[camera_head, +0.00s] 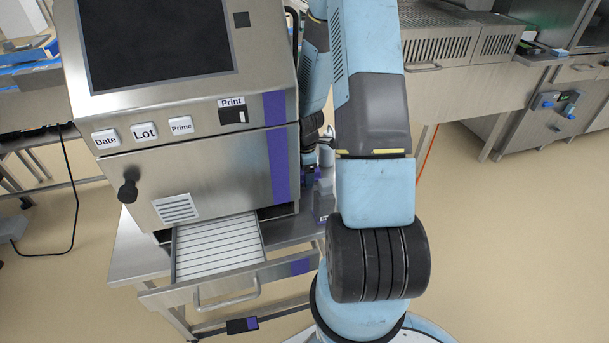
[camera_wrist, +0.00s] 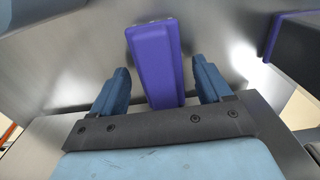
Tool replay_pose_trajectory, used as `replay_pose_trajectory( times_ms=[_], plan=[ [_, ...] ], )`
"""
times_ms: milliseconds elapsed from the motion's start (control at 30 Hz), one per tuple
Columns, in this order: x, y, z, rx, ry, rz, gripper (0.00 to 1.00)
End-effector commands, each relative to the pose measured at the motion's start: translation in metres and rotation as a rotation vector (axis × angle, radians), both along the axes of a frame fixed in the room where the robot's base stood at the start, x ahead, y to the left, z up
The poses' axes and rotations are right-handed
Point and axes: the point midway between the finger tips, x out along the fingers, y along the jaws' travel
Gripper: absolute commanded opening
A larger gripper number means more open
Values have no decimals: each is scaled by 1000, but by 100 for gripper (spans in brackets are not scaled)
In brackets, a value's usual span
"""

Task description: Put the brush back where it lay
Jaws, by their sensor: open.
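In the wrist view a purple, block-shaped piece (camera_wrist: 158,62) with rounded edges stands between the two blue fingers of my gripper (camera_wrist: 161,70). It may be the brush or its handle; no bristles show. My gripper is open, with a gap visible on both sides of the purple piece. In the head view my gripper is mostly hidden behind my arm, beside the right side of the tray sealer (camera_head: 200,185). A small purple patch shows there, too small to identify.
A drawer (camera_head: 215,248) with a slatted white bottom stands open under the machine. The steel table (camera_head: 138,245) around it is mostly bare. In the wrist view a dark, purple-edged part (camera_wrist: 298,50) is close on the right. Steel kitchen equipment (camera_head: 460,75) stands behind.

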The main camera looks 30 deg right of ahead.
Motion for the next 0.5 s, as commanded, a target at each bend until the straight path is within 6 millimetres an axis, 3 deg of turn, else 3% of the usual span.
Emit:
replay_pose_trajectory(
  times_ms=[500],
  plan=[
    [1, -1, 81, -2, -4, -1, 78]
  ],
)
